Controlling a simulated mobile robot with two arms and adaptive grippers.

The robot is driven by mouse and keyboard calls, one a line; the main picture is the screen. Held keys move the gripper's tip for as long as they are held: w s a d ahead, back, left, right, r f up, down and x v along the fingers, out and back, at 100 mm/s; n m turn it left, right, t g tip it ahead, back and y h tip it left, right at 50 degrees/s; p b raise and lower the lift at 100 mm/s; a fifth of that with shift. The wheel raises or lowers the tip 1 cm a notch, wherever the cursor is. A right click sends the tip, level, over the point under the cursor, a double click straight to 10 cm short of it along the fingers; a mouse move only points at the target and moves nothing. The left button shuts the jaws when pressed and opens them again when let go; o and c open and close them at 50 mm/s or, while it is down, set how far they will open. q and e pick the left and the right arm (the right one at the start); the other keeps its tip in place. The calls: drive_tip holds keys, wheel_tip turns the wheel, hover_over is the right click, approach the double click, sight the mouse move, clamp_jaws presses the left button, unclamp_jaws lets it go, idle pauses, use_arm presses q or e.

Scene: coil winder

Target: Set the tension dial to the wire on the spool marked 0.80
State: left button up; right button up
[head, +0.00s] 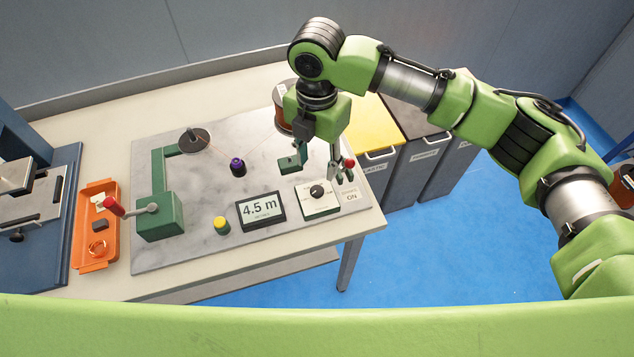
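The tension dial (317,191) is a black knob on a white plate at the front right of the grey bench board. Its scale is too small to read. My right gripper (342,178) points down just right of the dial, apart from it, close to a red-tipped lever (350,163). Whether its fingers are open or shut, or touch the lever, I cannot tell. A copper-coloured wire spool (280,94) stands behind my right arm, partly hidden, with no readable marking. My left gripper is not in view.
A display (261,210) reads 4.5 m. Left of it are a yellow button (221,224) and a green winder unit (158,221) with a red-handled crank. An orange tray (82,245) lies farther left. Bins (377,170) stand right of the table.

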sight(317, 190)
wheel_tip(317, 190, down, 10)
drive_tip(key=shift+r+p, duration=0.15)
drive_tip(key=shift+p, duration=0.5)
drive_tip(key=c, duration=1.1)
